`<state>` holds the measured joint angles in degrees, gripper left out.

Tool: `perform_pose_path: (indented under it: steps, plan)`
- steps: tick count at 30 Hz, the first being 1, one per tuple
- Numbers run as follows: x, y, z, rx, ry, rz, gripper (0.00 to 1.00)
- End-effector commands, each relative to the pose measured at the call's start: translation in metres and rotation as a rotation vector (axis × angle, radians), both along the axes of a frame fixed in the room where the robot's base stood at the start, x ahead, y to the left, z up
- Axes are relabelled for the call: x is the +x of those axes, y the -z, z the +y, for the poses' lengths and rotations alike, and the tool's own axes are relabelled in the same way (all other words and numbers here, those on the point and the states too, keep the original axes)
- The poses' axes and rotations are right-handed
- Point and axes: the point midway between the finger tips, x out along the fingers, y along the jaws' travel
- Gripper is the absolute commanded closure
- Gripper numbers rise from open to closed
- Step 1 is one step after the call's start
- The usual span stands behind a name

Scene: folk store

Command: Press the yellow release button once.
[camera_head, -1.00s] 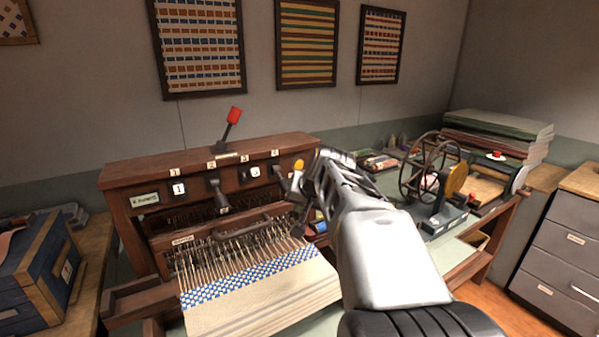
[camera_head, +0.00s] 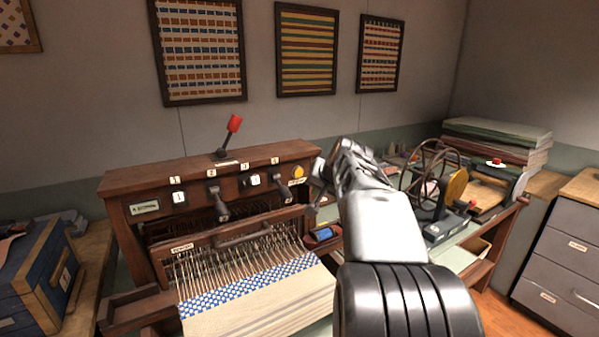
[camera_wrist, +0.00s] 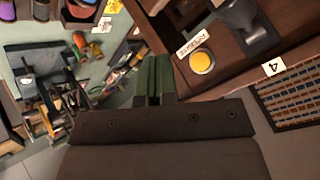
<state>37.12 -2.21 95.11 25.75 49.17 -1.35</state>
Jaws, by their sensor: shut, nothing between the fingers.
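The round yellow button (camera_head: 298,171) is at the right end of the wooden loom's front panel, above a small label. In the wrist view the yellow button (camera_wrist: 202,62) is right of the fingers, beside a white label and a dark lever. My gripper (camera_head: 322,168) is just right of the button in the head view. In the wrist view its greenish fingertips (camera_wrist: 153,72) are together, empty and apart from the button in the picture. I cannot tell the depth of the gap, nor whether the button is pushed in.
Dark levers (camera_head: 221,208) and (camera_head: 284,192) stick out of the loom (camera_head: 215,169) near the button. A red-topped lever (camera_head: 234,124) stands on top. Woven cloth (camera_head: 255,297) lies in front. A winding wheel (camera_head: 432,168) stands on the bench to the right.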

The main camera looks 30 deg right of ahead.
Motion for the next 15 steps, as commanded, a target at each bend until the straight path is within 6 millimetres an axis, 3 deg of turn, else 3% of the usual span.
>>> perform_pose_path:
  steps: [15]
  plan:
    - [0.058, -0.002, -0.003, 0.000, -0.002, 0.002, 1.00]
